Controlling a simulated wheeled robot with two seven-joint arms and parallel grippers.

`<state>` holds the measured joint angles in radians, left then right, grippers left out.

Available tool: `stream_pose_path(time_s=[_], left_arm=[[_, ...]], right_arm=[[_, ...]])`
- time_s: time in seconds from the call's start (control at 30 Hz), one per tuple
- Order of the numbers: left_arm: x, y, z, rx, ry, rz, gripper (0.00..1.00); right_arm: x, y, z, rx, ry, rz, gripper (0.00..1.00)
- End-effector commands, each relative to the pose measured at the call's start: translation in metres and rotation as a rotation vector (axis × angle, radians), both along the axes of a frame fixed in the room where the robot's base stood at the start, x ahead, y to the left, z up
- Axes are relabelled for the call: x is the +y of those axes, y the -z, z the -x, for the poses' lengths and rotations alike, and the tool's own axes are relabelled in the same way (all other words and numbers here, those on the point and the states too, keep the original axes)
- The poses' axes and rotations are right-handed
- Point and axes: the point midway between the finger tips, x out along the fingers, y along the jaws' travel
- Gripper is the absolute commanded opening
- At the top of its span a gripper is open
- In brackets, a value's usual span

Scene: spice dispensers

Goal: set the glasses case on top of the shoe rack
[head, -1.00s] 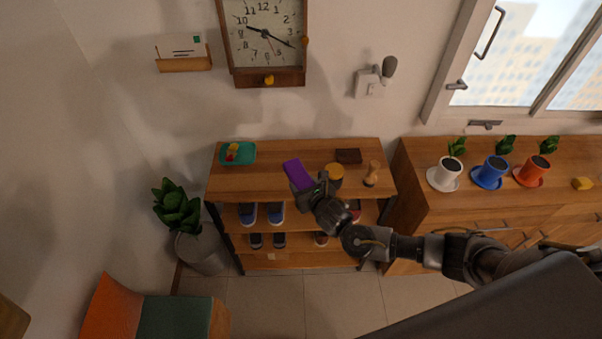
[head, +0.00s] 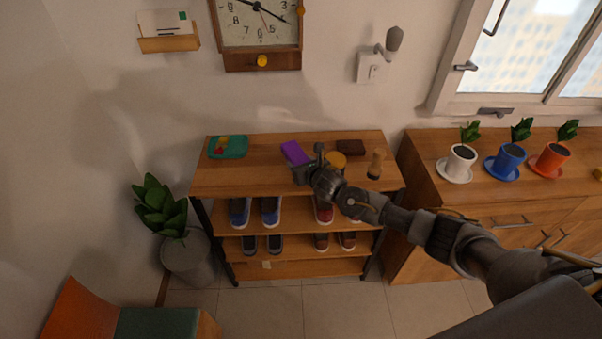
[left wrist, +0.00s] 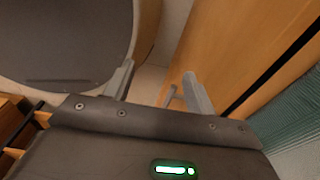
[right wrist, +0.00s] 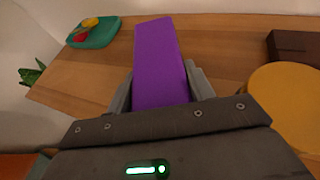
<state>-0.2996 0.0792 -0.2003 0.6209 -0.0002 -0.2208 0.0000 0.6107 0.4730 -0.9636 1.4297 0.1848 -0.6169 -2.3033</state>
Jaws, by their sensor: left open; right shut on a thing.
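The purple glasses case (head: 294,152) is at the top of the wooden shoe rack (head: 240,182), over its middle. My right gripper (head: 306,167) is shut on the near end of the case. In the right wrist view the case (right wrist: 160,60) lies between the two fingers (right wrist: 170,90) and points away over the rack's top board (right wrist: 225,45). I cannot tell whether the case touches the board. My left gripper (left wrist: 155,85) shows only in the left wrist view, open and empty.
On the rack top are a teal tray (head: 228,147) at left, and a yellow round item (head: 337,160), a dark brown box (head: 351,147) and a wooden brush-like item (head: 375,165) at right. Board is bare between tray and case. A potted plant (head: 160,208) stands left; a cabinet (head: 440,190) right.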

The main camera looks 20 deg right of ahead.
Motion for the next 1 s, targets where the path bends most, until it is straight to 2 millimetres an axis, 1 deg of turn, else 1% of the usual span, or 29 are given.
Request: stream_pose_path(time_s=[0.03,0.1,0.2,0.27,0.53,0.7,0.73,0.9,1.0], left_arm=[[0.0,0.009,0.0,0.0,0.0,0.0,0.55],[0.0,0.019,0.0,0.0,0.0,0.0,0.55],[0.0,0.034,0.0,0.0,0.0,0.0,0.55],[0.0,0.039,0.0,0.0,0.0,0.0,0.55],[0.0,0.036,0.0,-0.001,0.0,0.0,0.55],[0.0,0.04,0.0,0.0,0.0,0.0,0.55],[0.0,0.04,0.0,0.0,0.0,0.0,0.55],[0.0,0.039,0.0,0.0,0.0,0.0,0.55],[0.0,0.039,0.0,0.0,0.0,0.0,0.55]], right_arm=[[-0.001,0.008,-0.003,-0.001,0.001,-0.001,0.28],[-0.003,0.016,-0.008,-0.001,0.003,-0.001,0.28],[-0.002,0.034,-0.006,0.001,0.001,-0.003,0.28],[-0.001,0.04,-0.006,0.0,0.001,-0.003,0.28],[-0.002,0.038,-0.006,-0.001,0.0,-0.001,0.28],[-0.002,0.043,-0.006,0.0,0.0,-0.001,0.28],[-0.002,0.043,-0.006,0.0,0.001,-0.001,0.54],[-0.002,0.042,-0.006,0.0,0.001,-0.001,0.74],[-0.002,0.042,-0.006,0.0,0.001,-0.001,0.74]])
